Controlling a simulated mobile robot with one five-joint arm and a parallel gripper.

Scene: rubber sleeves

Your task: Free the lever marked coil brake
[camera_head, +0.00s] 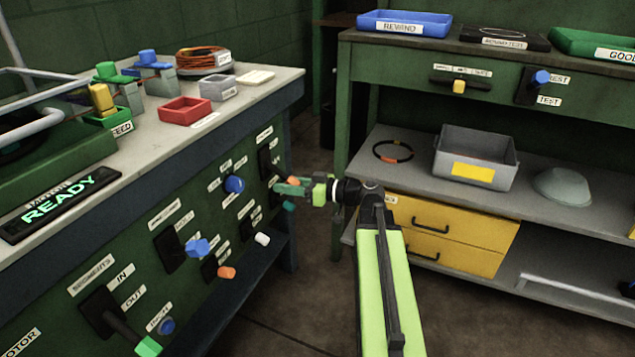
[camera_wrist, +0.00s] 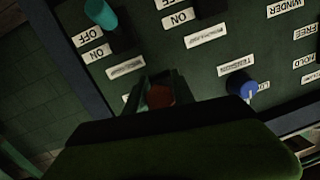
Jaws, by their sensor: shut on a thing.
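My gripper (camera_head: 293,188) reaches left to the far end of the dark green control panel (camera_head: 222,205). It is shut on an orange-red lever knob (camera_head: 294,181). In the wrist view this knob (camera_wrist: 160,96) sits between the two fingers. The lever's dark slot plate (camera_head: 264,160) shows just behind it in the head view; its shaft is mostly hidden by the fingers. The label above the slot (camera_head: 264,134) is too small to read, so I cannot confirm the words coil brake.
A teal knob (camera_head: 289,206) is close below my gripper. A blue knob (camera_head: 234,184), a white knob (camera_head: 262,239) and other levers stick out nearby. The bench top holds a red tray (camera_head: 185,109) and a READY display (camera_head: 60,203). Open floor separates the panel from the shelf unit (camera_head: 395,150).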

